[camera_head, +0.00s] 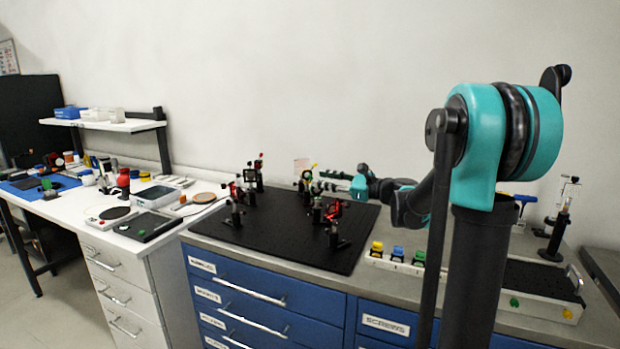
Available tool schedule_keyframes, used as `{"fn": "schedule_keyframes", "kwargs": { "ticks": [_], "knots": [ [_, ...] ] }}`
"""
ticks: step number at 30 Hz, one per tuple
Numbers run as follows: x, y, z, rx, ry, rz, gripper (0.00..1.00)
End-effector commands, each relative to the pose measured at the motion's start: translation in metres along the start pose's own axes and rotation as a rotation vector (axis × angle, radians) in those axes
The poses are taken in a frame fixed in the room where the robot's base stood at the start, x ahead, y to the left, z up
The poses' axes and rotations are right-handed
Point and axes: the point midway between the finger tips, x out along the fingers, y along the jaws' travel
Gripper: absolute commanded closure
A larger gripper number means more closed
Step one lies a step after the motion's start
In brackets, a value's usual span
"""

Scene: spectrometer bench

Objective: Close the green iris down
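Several small post-mounted optics stand on the black breadboard (290,255). A mount with a small green part (314,166) stands near its back middle; this looks like the green iris, but its lever and opening are too small to make out. My arm reaches in from the right. My gripper (322,181) is at the end of the teal wrist, just right of that mount and above the board. Its fingers point left, towards the mount. I cannot tell whether they touch it or how far apart they are.
Red-marked mounts (333,211) stand just below my gripper, close to the arm. More mounts (236,212) stand at the board's left. Yellow, blue and green-topped blocks (397,254) line the bench right of the board. The board's front middle is bare.

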Motion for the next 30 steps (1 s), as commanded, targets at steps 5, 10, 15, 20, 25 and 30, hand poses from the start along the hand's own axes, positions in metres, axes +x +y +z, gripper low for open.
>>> {"fn": "schedule_keyframes", "kwargs": {
  "ticks": [5,10,15,20,25,30],
  "knots": [
    [0.031,0.001,0.000,0.000,-0.001,0.003,0.67],
    [0.048,0.000,0.000,0.000,0.000,0.001,0.67],
    [0.053,0.000,0.000,0.000,0.000,-0.001,0.67],
    [0.053,0.000,0.000,0.000,0.000,-0.001,0.67],
    [0.053,0.000,0.000,0.000,0.000,-0.001,0.81],
    [0.053,0.000,0.000,0.000,0.000,-0.001,1.00]
  ]
}}
